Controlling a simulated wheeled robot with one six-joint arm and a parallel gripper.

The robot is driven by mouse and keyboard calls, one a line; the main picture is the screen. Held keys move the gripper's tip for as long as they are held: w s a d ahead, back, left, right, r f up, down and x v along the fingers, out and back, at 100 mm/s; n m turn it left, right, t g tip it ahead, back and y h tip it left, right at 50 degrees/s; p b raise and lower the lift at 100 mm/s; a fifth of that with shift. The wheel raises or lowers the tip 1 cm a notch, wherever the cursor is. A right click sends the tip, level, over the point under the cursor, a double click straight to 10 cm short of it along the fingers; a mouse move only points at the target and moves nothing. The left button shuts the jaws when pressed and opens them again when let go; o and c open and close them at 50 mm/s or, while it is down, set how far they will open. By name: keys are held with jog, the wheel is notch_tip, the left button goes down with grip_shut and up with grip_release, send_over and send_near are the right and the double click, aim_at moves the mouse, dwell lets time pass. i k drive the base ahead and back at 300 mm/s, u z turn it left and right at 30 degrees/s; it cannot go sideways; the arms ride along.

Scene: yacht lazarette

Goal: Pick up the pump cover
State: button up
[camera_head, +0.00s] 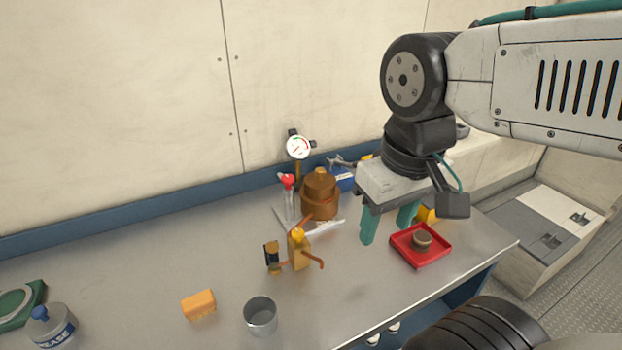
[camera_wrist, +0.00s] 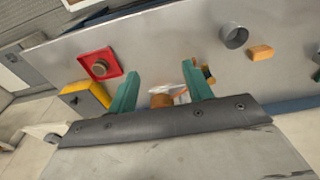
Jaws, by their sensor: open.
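I cannot tell for sure which part is the pump cover. A small round brown part (camera_head: 422,240) sits in a red tray (camera_head: 405,256) near the bench's right end; it also shows in the wrist view (camera_wrist: 99,68). A stepped bronze housing (camera_head: 320,195) stands farther back, left of my gripper. My gripper (camera_head: 386,232) is open and empty, with teal fingers pointing down above the bench, left of the red tray. In the wrist view the fingers (camera_wrist: 161,72) are spread, with bronze parts seen low between them.
A gauge (camera_head: 298,147), a brass valve-like fitting (camera_head: 299,250) and a red-topped tube (camera_head: 288,188) stand near the housing. A metal cup (camera_head: 260,318), an orange block (camera_head: 199,304) and a blue-capped bottle (camera_head: 53,327) are leftward. A yellow box (camera_wrist: 86,98) is near the tray.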

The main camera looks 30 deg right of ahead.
aim_at(320, 185)
jog(key=k, duration=0.5)
jog(key=z, duration=3.05)
jog(key=k, duration=0.9)
jog(key=u, duration=1.45)
jog(key=i, duration=0.5)
jog(key=z, duration=0.05)
